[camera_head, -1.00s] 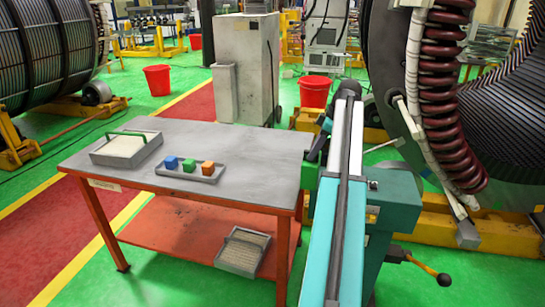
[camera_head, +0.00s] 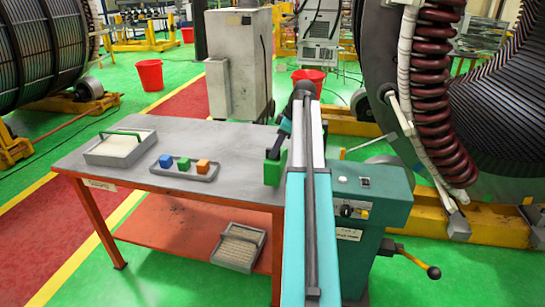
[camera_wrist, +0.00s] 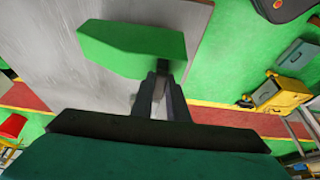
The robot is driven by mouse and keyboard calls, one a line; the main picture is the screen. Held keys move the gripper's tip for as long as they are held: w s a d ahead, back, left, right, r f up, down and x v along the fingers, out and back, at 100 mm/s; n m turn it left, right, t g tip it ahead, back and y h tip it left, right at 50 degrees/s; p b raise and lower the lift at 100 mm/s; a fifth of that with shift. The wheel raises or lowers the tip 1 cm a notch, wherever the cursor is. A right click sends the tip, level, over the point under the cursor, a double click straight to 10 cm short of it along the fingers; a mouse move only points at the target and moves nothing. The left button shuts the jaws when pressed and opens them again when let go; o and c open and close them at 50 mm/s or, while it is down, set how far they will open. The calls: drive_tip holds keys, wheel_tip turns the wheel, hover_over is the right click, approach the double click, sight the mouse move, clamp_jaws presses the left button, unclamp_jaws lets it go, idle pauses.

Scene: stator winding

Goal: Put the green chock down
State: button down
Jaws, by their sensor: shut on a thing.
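The green chock (camera_head: 272,171) is a solid green block with angled sides. It appears near the right end of the grey tabletop (camera_head: 225,150) in the head view. My gripper (camera_head: 277,152) is shut on it from above. In the wrist view the chock (camera_wrist: 125,50) sits at the tips of my gripper (camera_wrist: 160,80), with the grey tabletop behind it and green floor to its right. I cannot tell whether its underside touches the table.
A grey bin with a green handle (camera_head: 120,147) stands at left. Bare tabletop lies between tray and chock. A red machine coil (camera_head: 430,100) is at right.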

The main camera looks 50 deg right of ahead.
drive_tip(key=shift+w, duration=0.1)
drive_tip(key=shift+w+a, duration=0.35)
drive_tip(key=shift+w, duration=0.05)
drive_tip(key=shift+f+p, duration=0.8)
drive_tip(key=shift+f, duration=1)
drive_tip(key=c, duration=1.7)
unclamp_jaws()
drive_tip(key=shift+f, duration=0.1)
drive_tip(key=shift+b+v, duration=1.15)
drive_tip(key=shift+v, duration=4.95)
